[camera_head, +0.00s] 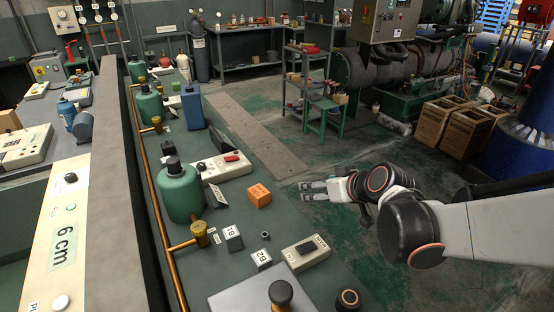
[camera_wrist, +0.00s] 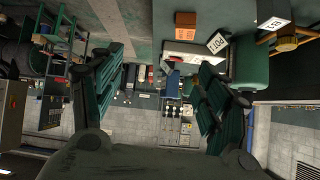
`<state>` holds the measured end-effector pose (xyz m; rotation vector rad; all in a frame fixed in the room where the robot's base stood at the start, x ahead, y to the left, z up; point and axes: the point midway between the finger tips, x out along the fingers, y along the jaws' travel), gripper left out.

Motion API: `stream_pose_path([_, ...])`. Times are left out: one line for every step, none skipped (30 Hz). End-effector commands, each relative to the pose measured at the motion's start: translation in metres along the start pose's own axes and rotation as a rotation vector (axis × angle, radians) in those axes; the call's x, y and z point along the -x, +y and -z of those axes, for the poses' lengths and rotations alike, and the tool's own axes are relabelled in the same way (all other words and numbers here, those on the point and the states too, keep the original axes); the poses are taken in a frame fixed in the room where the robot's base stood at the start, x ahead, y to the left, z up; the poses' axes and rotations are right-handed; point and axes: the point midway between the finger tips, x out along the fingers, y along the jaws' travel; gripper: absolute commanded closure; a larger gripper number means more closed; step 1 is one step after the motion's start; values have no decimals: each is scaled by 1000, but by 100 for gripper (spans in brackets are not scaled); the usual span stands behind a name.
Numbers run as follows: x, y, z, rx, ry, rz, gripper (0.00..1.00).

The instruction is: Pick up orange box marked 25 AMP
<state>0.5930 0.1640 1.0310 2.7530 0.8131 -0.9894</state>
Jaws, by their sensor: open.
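The orange box (camera_head: 259,196) sits on the dark green bench top in the head view, near the bench's right edge. Its marking is too small to read there. In the wrist view an orange-brown box (camera_wrist: 185,20) shows near the top, right of centre, and looks like the same box. My gripper (camera_head: 312,190) is to the right of the box, beyond the bench edge, and apart from it. In the wrist view my gripper (camera_wrist: 160,60) has its two fingers spread wide with nothing between them.
Near the box stand a green tank (camera_head: 180,193), a white device with a red part (camera_head: 222,168), white cubes (camera_head: 232,240) (camera_head: 262,260) and a beige meter (camera_head: 306,252). A copper pipe (camera_head: 150,190) runs along the bench's left. Open floor lies right of the bench.

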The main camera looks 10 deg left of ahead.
Motion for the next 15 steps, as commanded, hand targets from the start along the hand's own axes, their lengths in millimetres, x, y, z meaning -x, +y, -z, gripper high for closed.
stream_pose_path([-16,-2,3,15,16,17,31])
stream_pose_path([-24,-3,4,24,27,26,31])
stream_pose_path([-35,-5,4,35,41,39,31])
stream_pose_path([-43,-6,5,46,51,47,31])
stream_pose_path([-51,-8,5,53,61,57,31])
stream_pose_path([-62,-11,5,65,75,69,31])
stream_pose_path([-70,-12,4,75,86,78,31])
stream_pose_path([-78,-14,4,83,96,85,31])
stream_pose_path([-88,-16,3,94,111,96,31])
stream_pose_path([-96,-18,2,102,122,104,31])
stream_pose_path([-104,-20,0,110,132,111,31])
stream_pose_path([-114,-23,-2,121,147,122,31])
stream_pose_path([-121,-25,-4,130,158,128,31])
stream_pose_path([-128,-27,-6,136,169,135,31])
stream_pose_path([-137,-30,-9,147,183,143,31])
